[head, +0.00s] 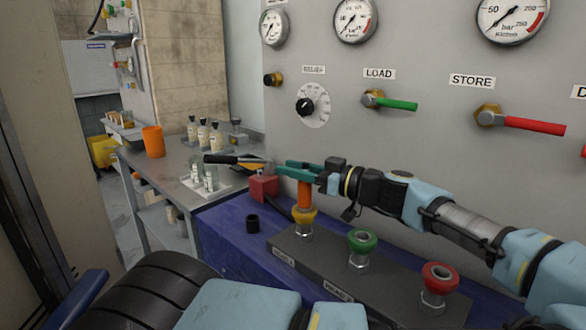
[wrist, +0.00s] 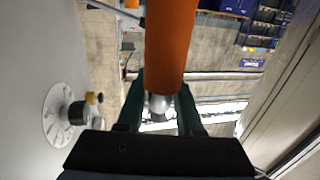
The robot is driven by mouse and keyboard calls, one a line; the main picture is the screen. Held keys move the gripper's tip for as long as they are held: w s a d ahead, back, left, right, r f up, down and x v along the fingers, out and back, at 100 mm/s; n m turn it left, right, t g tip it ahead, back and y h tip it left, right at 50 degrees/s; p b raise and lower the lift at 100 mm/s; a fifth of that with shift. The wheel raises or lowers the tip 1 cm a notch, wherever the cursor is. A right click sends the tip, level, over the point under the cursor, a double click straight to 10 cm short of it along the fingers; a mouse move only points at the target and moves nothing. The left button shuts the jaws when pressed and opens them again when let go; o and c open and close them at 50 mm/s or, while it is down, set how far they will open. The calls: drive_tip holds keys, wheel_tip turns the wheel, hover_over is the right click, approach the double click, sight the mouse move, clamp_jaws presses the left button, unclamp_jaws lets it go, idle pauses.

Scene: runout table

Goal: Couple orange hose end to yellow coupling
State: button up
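The orange hose end (head: 305,195) stands upright below my gripper (head: 298,170), whose teal fingers are closed around its upper part. In the wrist view the orange hose end (wrist: 171,45) runs between the two fingers (wrist: 160,108), with a rounded silvery tip near them. The yellow coupling (head: 303,216) sits on the dark manifold block, directly under the hose end. The hose end's lower edge meets the yellow ring in the head view; I cannot tell whether it is seated inside.
A green coupling (head: 362,241) and a red coupling (head: 440,277) stand farther right on the manifold (head: 318,262). A red block (head: 264,188) and a black-handled tool (head: 235,160) are left of my gripper. The gauge panel (head: 430,130) with green and red levers rises behind.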

drive_tip(key=o, duration=0.3)
wheel_tip(320, 180, up, 10)
drive_tip(key=b, duration=0.2)
idle(0.5)
idle(0.3)
